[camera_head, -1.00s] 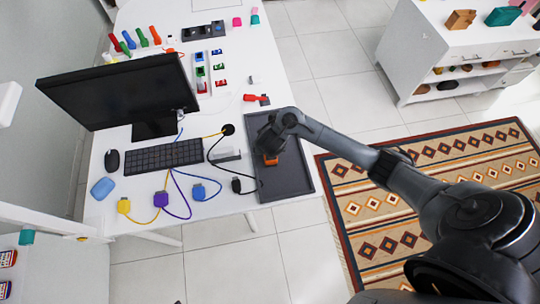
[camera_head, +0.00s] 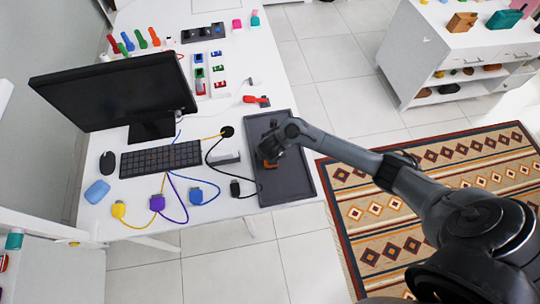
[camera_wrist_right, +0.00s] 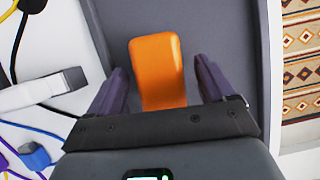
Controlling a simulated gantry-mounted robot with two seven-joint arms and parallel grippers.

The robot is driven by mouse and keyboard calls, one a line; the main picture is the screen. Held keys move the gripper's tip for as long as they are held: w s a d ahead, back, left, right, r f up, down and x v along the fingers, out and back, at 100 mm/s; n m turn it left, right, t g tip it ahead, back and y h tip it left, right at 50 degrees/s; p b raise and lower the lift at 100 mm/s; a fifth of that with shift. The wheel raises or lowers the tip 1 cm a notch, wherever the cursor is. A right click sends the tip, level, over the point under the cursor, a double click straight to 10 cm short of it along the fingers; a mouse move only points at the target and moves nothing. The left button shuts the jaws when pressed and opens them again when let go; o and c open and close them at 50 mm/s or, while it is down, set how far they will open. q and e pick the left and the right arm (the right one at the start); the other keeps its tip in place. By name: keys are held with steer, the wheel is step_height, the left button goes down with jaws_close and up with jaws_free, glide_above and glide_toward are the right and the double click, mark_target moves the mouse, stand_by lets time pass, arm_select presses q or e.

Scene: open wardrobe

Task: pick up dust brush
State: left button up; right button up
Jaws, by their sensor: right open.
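An orange, smooth, rounded piece (camera_wrist_right: 158,72) lies on a dark grey tray (camera_wrist_right: 223,22) in the right wrist view. It may be the dust brush, but no bristles show. In the head view only a small orange part (camera_head: 269,164) shows, beside the gripper on the tray (camera_head: 290,187). My right gripper (camera_wrist_right: 160,72) is open, with one dark finger on each side of the orange piece and gaps between. In the head view the right gripper (camera_head: 268,152) is low over the tray and hides most of the piece. My left gripper is not in view.
The tray lies at the white desk's right edge. A power strip (camera_head: 224,152) and a black plug (camera_head: 235,188) with cables are just left of it. A red item (camera_head: 256,100) lies behind it. A monitor (camera_head: 115,88) and keyboard (camera_head: 160,159) stand farther left.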

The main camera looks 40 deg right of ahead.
steer(key=shift+f, duration=0.15)
stand_by(0.6)
steer(key=shift+c, duration=0.3)
steer(key=c, duration=1)
step_height(320, 180, up, 5)
steer(key=p, duration=0.2)
steer(key=shift+p, duration=0.3)
steer(key=s+d+r+p, duration=0.1)
steer(key=s+r, duration=0.1)
steer(key=s, duration=0.1)
steer(key=s+d+r+p, duration=0.1)
steer(key=s+r+p, duration=0.1)
steer(key=s, duration=0.2)
steer(key=s+d+r+p, duration=0.1)
steer(key=s+r, duration=0.1)
steer(key=s, duration=0.2)
steer(key=shift+s+d+r, duration=0.1)
steer(key=shift+r, duration=0.1)
